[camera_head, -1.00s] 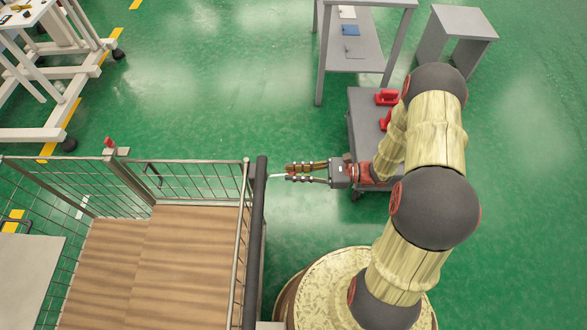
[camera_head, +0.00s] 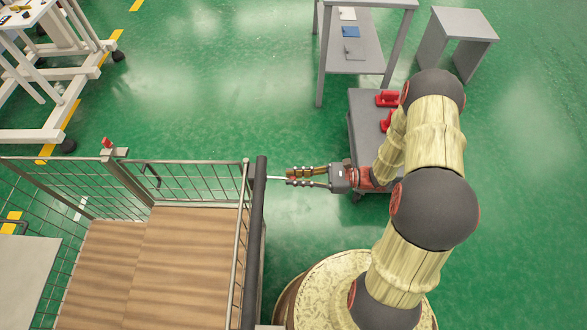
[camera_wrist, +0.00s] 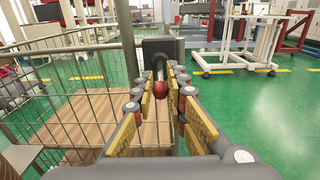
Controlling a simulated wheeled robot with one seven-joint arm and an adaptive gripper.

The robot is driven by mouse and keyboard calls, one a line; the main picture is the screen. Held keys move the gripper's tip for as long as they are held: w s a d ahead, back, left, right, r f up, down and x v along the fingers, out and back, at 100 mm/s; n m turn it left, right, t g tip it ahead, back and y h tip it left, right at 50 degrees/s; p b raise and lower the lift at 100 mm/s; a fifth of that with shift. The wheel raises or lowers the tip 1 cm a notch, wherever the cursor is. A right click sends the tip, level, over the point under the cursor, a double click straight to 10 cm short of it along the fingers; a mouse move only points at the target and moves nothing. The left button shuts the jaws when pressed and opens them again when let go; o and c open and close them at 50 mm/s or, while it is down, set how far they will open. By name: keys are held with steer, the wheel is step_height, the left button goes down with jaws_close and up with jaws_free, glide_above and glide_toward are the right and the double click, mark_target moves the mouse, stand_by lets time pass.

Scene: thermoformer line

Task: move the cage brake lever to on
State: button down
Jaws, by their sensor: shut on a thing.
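The brake lever (camera_head: 275,178) is a thin pale rod that sticks out sideways from the dark corner post of the wire cage (camera_head: 239,262). In the wrist view its red ball knob (camera_wrist: 160,89) sits between my finger pads, with the rod (camera_wrist: 159,71) running to a dark block on the cage. My gripper (camera_head: 289,177) is to the right of the post, shut on the lever at its knob end. I see no on or off marking.
The cage has a wooden floor (camera_head: 185,255) and wire sides. A grey cart (camera_head: 365,125) with red items stands beyond my wrist. A grey table (camera_head: 358,60) and stand (camera_head: 460,25) are at the back. Green floor (camera_head: 220,80) is clear behind the cage.

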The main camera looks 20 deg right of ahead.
steer(key=shift+f, duration=0.1)
steer(key=shift+a+f+b, duration=0.25)
steer(key=shift+f+b, duration=0.55)
steer(key=shift+f, duration=0.4)
steer(key=c, duration=1.7)
jaws_free()
steer(key=shift+p+v, duration=0.3)
steer(key=shift+v, duration=3.2)
steer(key=shift+d, duration=0.1)
steer(key=v, duration=1.2)
steer(key=shift+w+r, duration=0.1)
